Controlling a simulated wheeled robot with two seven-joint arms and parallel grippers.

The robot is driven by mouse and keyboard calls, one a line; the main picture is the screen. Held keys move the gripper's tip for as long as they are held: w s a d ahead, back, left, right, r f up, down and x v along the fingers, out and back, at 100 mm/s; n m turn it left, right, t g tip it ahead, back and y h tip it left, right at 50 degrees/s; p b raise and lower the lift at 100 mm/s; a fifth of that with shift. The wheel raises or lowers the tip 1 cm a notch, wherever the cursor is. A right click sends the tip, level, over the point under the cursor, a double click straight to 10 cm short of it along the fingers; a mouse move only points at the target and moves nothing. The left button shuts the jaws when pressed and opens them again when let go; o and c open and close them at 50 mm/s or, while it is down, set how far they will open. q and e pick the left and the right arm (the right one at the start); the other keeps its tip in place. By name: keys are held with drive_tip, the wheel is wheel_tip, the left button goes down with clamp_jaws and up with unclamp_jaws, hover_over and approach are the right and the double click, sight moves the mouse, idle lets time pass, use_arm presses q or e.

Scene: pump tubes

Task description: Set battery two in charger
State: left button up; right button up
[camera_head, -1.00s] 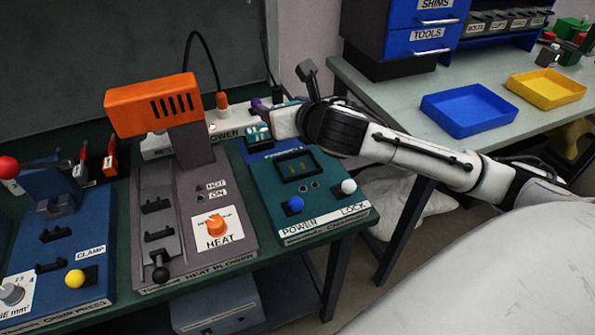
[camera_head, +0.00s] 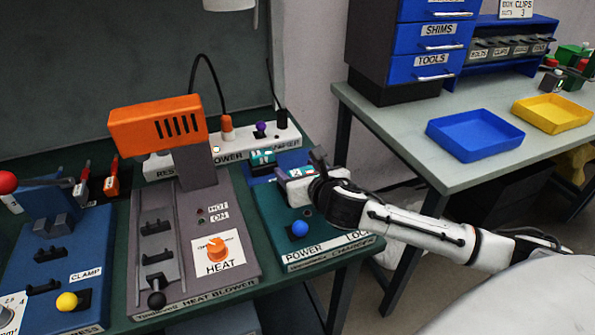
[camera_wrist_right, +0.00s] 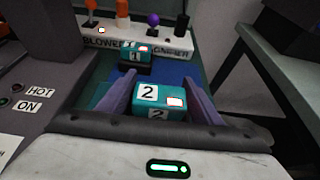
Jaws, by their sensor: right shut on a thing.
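Battery two (camera_wrist_right: 148,96), a teal block with a white "2" label and a small red-and-white patch, is between the purple fingers of my right gripper (camera_wrist_right: 162,104) in the right wrist view. In the head view my right gripper (camera_head: 298,180) is over the back part of the green charger (camera_head: 272,228), and the battery's "2" label (camera_head: 296,172) shows. The gripper and arm hide the charger's slot, so I cannot tell whether the battery touches it. Battery one (camera_wrist_right: 133,52) stands in a dark holder on the blue mat (camera_wrist_right: 178,68) behind. My left gripper is not in view.
The grey heat blower (camera_head: 228,262) with its orange head (camera_head: 157,125) stands left of the charger. A white power strip (camera_head: 243,143) lies behind. The charger's blue knob (camera_head: 299,229) is in front of the gripper. A separate bench (camera_head: 400,135) is at right.

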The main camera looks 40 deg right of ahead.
drive_tip(key=shift+r, duration=0.1)
drive_tip(key=o, duration=1.3)
drive_tip(key=shift+f, duration=0.2)
drive_tip(key=shift+o, duration=0.2)
drive_tip(key=shift+r, duration=0.25)
drive_tip(key=v, duration=1.2)
drive_tip(key=shift+f+p, duration=0.1)
drive_tip(key=shift+p, duration=0.2)
